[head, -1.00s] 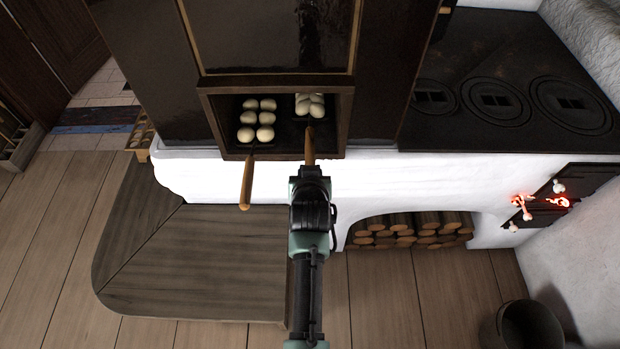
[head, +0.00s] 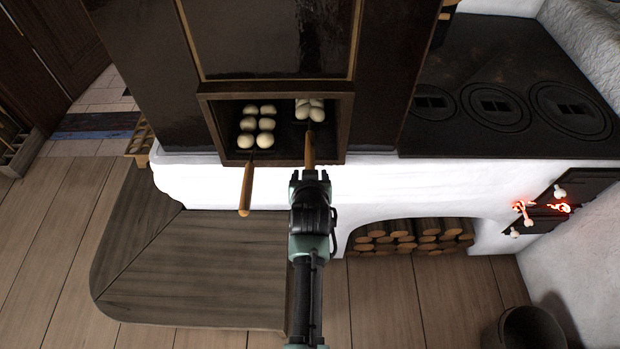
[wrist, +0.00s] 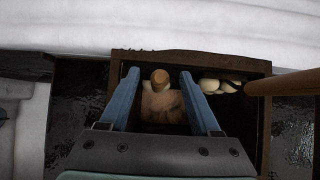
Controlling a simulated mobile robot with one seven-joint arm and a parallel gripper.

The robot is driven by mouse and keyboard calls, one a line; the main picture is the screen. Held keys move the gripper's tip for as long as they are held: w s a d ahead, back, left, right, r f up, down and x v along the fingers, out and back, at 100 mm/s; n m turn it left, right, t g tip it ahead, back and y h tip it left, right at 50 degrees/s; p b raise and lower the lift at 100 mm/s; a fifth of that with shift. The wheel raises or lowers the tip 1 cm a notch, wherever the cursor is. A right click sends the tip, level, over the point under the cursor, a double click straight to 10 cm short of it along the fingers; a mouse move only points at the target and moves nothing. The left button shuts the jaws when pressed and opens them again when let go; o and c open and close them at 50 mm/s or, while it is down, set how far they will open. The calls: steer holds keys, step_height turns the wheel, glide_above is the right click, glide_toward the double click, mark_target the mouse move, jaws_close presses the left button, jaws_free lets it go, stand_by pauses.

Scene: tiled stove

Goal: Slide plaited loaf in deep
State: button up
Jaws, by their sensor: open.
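The plaited loaf (head: 309,109) is pale and lies inside the right half of the dark-framed oven opening. A wooden handle (head: 310,147) runs out from below it toward my gripper (head: 310,175). My gripper is open in front of the opening, at the handle's near end. In the wrist view, the round handle end (wrist: 160,77) shows between the two blue fingers of my gripper (wrist: 158,76), with a gap on each side. The loaf (wrist: 162,106) appears behind it, partly hidden by the handle.
Several round rolls (head: 266,124) lie in the oven's left half, and a second wooden handle (head: 246,190) sticks out below them. The oven frame (head: 347,125) stands close on the right. A wooden bench (head: 200,265) is below, left of my arm.

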steer(key=p+v, duration=0.1)
steer(key=v, duration=1.1)
steer(key=shift+s+r+p, duration=0.25)
steer(key=shift+r+p, duration=0.05)
steer(key=shift+r, duration=0.05)
steer(key=p+v, duration=0.5)
steer(key=v, duration=0.1)
steer(key=shift+r+p, duration=0.2)
steer(key=shift+p, duration=0.2)
steer(key=shift+s, duration=0.1)
